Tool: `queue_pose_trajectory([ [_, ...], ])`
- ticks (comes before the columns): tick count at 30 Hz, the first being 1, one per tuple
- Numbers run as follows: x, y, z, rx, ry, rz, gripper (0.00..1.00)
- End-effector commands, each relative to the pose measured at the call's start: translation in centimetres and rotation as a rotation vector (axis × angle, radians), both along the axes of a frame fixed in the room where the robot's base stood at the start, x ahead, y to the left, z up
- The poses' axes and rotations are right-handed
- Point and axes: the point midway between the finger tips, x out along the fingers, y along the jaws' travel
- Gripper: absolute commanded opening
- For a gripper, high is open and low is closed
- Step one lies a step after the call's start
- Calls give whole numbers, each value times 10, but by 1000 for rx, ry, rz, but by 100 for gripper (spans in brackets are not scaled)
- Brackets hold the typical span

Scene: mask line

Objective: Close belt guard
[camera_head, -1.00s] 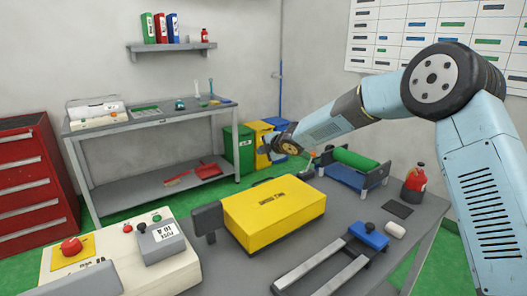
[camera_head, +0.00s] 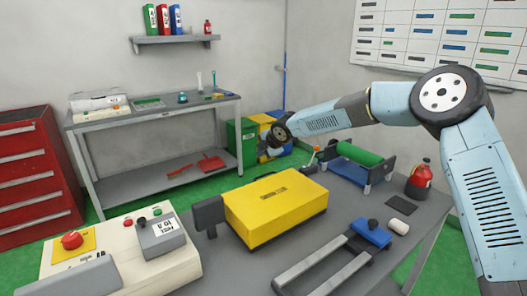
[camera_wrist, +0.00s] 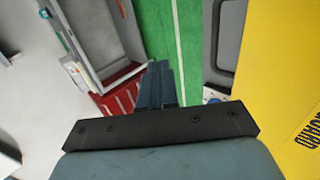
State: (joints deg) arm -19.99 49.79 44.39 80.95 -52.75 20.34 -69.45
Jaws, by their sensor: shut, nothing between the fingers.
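The belt guard is a yellow box-shaped cover (camera_head: 275,210) with a dark label on its top, in the middle of the bench in the head view. A dark grey paddle-like part (camera_head: 208,216) stands at its left end. The cover (camera_wrist: 285,75) also fills the right of the wrist view, with part of the word GUARD readable. My gripper (camera_head: 273,143) is in the air beyond and above the cover, apart from it. In the wrist view my gripper (camera_wrist: 160,85) has its fingers together, empty, pointing past the cover's left side over the green floor.
A control box (camera_head: 110,250) with buttons stands front left. A side table (camera_head: 155,112) stands behind.

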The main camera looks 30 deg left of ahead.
Motion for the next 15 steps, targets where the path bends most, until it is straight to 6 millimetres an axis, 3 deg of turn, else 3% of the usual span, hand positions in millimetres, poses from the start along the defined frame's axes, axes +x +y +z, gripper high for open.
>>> queue_pose_trajectory([
  [15,-5,12,-48,-161,85,0,0],
])
